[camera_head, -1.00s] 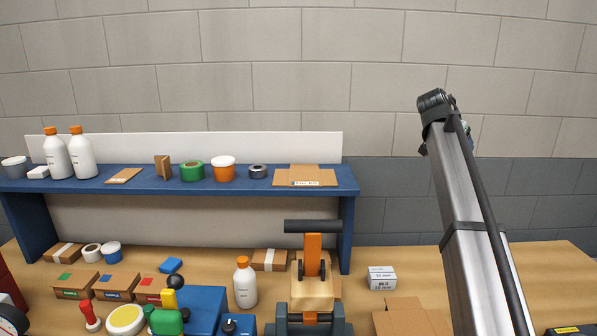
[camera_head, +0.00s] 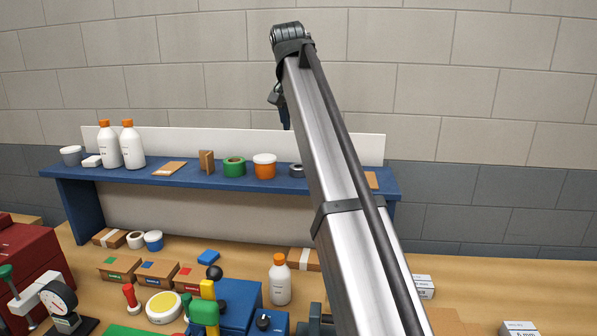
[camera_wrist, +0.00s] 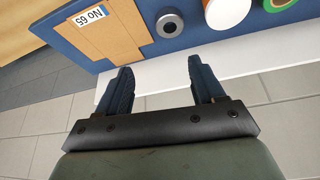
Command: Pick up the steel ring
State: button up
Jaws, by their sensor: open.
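The steel ring (camera_head: 297,170) is a small grey ring with a dark centre, lying flat on the blue shelf (camera_head: 330,182); in the head view my arm partly covers it. In the wrist view the ring (camera_wrist: 169,23) shows whole at the top, between a flat cardboard piece and an orange-and-white tub. My gripper (camera_wrist: 159,68) is open and empty. In the wrist picture the ring lies beyond the fingertips, apart from them, roughly in line with the gap. In the head view the fingers cannot be made out clearly.
On the shelf, the orange tub (camera_head: 265,168) and green tape roll (camera_head: 234,167) stand left of the ring. The flat cardboard (camera_wrist: 95,35) is on its other side. A white board (camera_head: 215,142) runs behind the shelf. The bench below is crowded with boxes, a bottle and tools.

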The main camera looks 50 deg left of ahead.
aim_at(298, 166)
jog(key=shift+n, duration=0.3)
jog(key=x, duration=0.4)
jog(key=s+x, duration=0.1)
jog(key=x, duration=0.4)
jog(key=s+x, duration=0.1)
jog(key=x, duration=0.3)
jog(key=shift+s+a+f, duration=0.1)
jog(key=shift+a+f, duration=0.3)
jog(key=shift+f, duration=0.1)
jog(key=shift+c, duration=0.4)
jog(key=c, duration=0.9)
